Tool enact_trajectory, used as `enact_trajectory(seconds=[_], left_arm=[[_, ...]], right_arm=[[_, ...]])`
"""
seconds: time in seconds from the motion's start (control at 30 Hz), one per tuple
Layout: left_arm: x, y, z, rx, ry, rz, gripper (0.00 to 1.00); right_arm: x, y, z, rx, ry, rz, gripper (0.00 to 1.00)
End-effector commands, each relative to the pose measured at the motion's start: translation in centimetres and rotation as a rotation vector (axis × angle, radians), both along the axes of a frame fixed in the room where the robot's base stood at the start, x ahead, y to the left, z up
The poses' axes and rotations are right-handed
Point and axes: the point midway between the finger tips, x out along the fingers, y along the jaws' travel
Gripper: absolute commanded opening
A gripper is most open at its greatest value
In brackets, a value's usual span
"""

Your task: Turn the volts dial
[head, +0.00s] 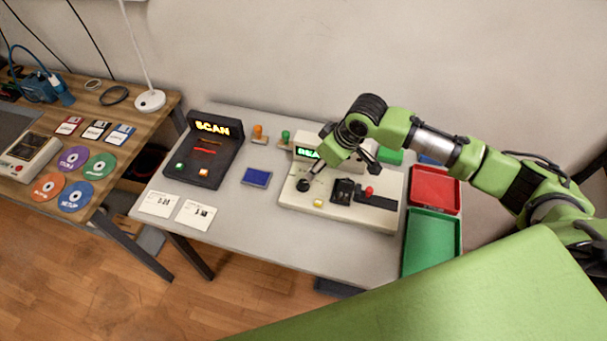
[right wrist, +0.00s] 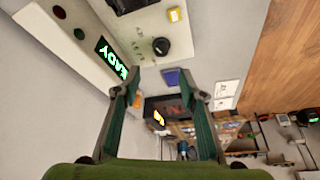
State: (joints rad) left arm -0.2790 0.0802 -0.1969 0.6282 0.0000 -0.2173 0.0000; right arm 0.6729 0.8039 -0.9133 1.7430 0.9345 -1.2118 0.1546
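The cream console (head: 335,208) stands on the grey table, with a lit green READY display (head: 307,153) at its back. A round black dial (head: 303,185) sits on the left of its top; the right wrist view shows it whole (right wrist: 161,46). I cannot read a volts label on it. My right gripper (right wrist: 162,73) is open and empty, its fingers apart. In the right wrist view, the dial lies beyond the fingertips, not between them. In the head view, the gripper is over the console's back part, close to the dial. My left gripper is not in view.
The console also carries a yellow button (head: 318,203) and a red-knobbed lever (head: 368,191). A black SCAN unit (head: 205,150), a blue pad (head: 257,177) and cards stand left. Red (head: 435,170) and green (head: 459,245) trays lie right. Stamps stand behind.

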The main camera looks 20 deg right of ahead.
Motion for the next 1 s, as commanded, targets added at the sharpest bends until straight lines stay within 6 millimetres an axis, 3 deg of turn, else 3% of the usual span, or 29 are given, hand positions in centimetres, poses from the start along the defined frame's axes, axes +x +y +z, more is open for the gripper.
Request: enact_trajectory(seconds=[0.1, 0.27, 0.37, 0.63, 1.0], left_arm=[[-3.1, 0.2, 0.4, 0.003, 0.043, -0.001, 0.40], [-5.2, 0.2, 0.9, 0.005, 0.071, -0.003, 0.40], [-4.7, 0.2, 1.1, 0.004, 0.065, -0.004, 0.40], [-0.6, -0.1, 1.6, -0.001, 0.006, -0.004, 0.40], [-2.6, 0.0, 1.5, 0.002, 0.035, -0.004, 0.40]], right_arm=[[0.7, 0.6, -2.1, 0.001, 0.004, 0.000, 0.38], [1.8, 1.4, -5.2, 0.001, 0.003, 0.000, 0.38], [2.4, 1.7, -7.0, 0.000, 0.004, 0.000, 0.38], [3.5, 2.4, -10.3, 0.001, 0.002, -0.001, 0.38], [3.8, 2.6, -11.1, -0.001, 0.000, 0.002, 0.38]])
